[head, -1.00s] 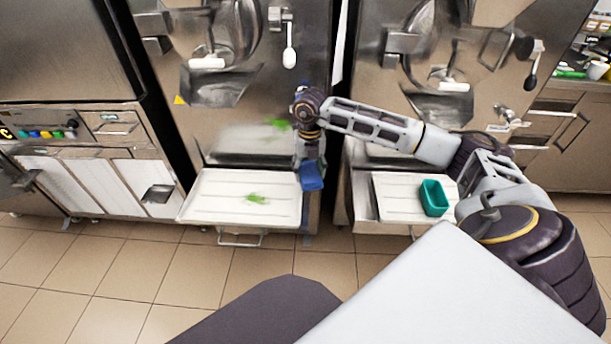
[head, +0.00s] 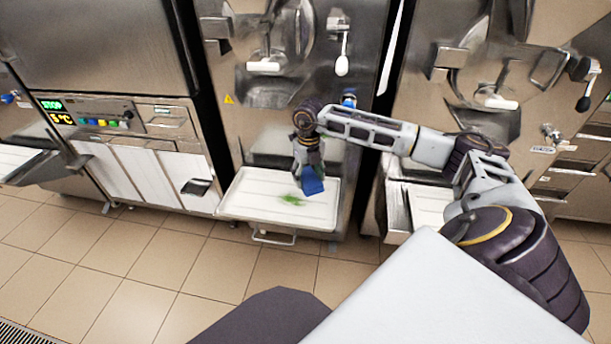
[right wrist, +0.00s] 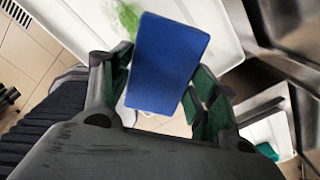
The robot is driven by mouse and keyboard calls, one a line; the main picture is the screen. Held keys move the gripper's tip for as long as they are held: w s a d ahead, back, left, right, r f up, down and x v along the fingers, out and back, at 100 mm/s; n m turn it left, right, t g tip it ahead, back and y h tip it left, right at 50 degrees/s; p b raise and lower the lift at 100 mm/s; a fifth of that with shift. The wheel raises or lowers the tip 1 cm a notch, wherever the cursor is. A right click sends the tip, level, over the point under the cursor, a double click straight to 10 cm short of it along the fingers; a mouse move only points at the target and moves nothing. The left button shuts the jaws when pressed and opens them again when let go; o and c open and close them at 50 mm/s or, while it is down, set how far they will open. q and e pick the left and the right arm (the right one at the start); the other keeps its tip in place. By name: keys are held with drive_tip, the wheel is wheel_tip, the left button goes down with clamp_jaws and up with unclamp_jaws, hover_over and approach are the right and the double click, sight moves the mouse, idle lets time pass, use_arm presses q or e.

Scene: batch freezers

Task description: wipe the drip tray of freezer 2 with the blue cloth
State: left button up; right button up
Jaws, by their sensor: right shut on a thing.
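The blue cloth (head: 312,183) is a folded block held in my right gripper (head: 308,168). In the right wrist view the cloth (right wrist: 167,62) sits between the two fingers of the gripper (right wrist: 155,85). The white drip tray (head: 245,195) below the middle freezer (head: 270,110) carries a green smear (head: 292,200). The cloth is over the right part of the tray, just right of the smear; I cannot tell whether it touches the tray. The smear (right wrist: 128,17) also shows in the right wrist view, left of the cloth. My left gripper is out of view.
Another freezer (head: 480,90) with its own white tray (head: 430,205) stands to the right. The right wrist view shows a green container (right wrist: 267,150) on that tray. A unit with a lit STOP panel (head: 75,115) stands left. The tiled floor (head: 170,260) in front is clear.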

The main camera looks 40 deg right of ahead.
drive_tip(key=shift+s+a+n, duration=0.1)
drive_tip(key=shift+n, duration=0.2)
drive_tip(key=shift+s+n, duration=0.2)
drive_tip(key=shift+n, duration=0.3)
drive_tip(key=shift+n, duration=0.4)
drive_tip(key=shift+f, duration=0.1)
